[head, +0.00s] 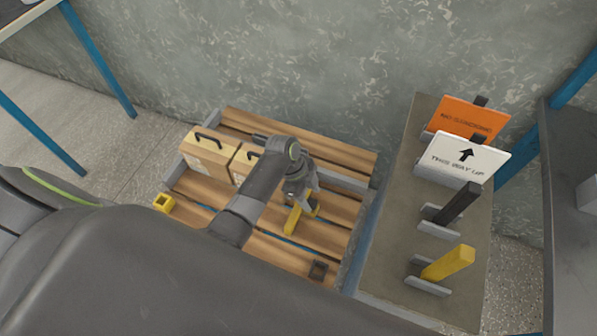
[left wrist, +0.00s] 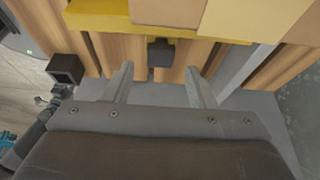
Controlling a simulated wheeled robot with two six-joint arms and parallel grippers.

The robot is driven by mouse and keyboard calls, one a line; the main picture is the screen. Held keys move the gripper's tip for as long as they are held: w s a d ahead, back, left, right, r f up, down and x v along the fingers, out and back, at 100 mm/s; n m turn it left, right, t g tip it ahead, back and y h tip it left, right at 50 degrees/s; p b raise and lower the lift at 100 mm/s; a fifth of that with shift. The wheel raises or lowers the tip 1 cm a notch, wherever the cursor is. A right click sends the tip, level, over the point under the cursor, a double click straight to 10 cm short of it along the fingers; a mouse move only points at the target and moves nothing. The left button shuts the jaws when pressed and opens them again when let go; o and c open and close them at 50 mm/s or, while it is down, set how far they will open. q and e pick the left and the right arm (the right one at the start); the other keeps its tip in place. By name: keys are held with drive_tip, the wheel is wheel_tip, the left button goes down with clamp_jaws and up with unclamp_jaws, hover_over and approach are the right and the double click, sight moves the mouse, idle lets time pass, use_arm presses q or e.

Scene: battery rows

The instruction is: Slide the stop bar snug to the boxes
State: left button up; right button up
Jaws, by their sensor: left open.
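The stop bar (head: 292,221) is yellow and lies across the wooden slats of a pallet, partly hidden by my left gripper (head: 303,196). In the left wrist view the bar (left wrist: 105,22) runs across the top, with a dark grip block (left wrist: 161,52) on its near side. My left gripper (left wrist: 160,85) is open, its fingers apart on either side of the block's line and short of it. Tan boxes with black handles (head: 208,155) stand at the pallet's left; my arm hides part of them. A box (left wrist: 172,12) shows beyond the bar; I cannot tell whether they touch.
The pallet (head: 345,180) has grey side rails. A dark square socket (head: 318,270) sits at its near side and a yellow one (head: 163,203) at its left corner. A grey bench (head: 393,255) on the right holds orange and white signs, a black bar and a yellow bar.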

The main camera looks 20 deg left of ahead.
use_arm(q)
drive_tip(key=p+v, duration=0.1)
drive_tip(key=v, duration=1.4)
drive_tip(key=shift+a+r+p, duration=0.2)
drive_tip(key=shift+r+p, duration=0.1)
drive_tip(key=shift+p, duration=0.1)
